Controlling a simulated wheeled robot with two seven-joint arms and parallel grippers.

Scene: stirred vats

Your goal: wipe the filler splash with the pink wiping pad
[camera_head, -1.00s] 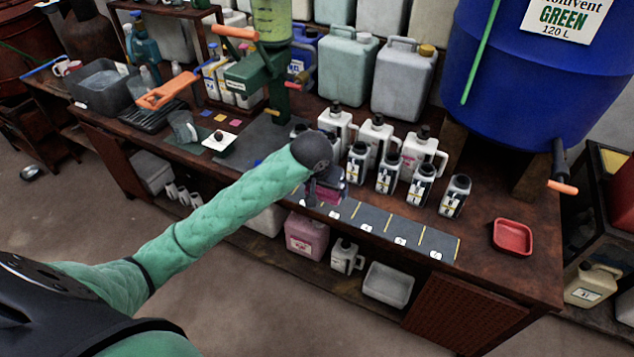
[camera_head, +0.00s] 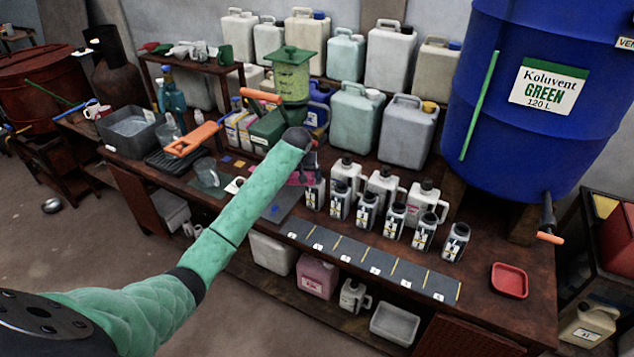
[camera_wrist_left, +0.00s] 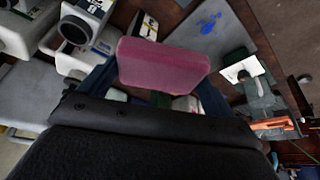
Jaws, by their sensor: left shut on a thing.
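My left gripper (camera_head: 306,170) is shut on the pink wiping pad (camera_wrist_left: 162,64). In the left wrist view the pad sits crosswise between the two dark blue fingers. In the head view only a little of the pad shows behind my wrist. A blue splash (camera_wrist_left: 208,23) lies on the grey mat (camera_wrist_left: 188,42), apart from the pad. In the head view the splash (camera_head: 275,210) is a small blue patch just right of my forearm, nearer the bench's front edge than the gripper. My right gripper is in neither view.
The green filler (camera_head: 291,85) with orange handles stands behind my gripper. Several small bottles (camera_head: 340,200) stand close to its right, with white jugs behind them. A numbered dark strip (camera_head: 365,265) runs along the front edge. A red tray (camera_head: 509,280) lies at right.

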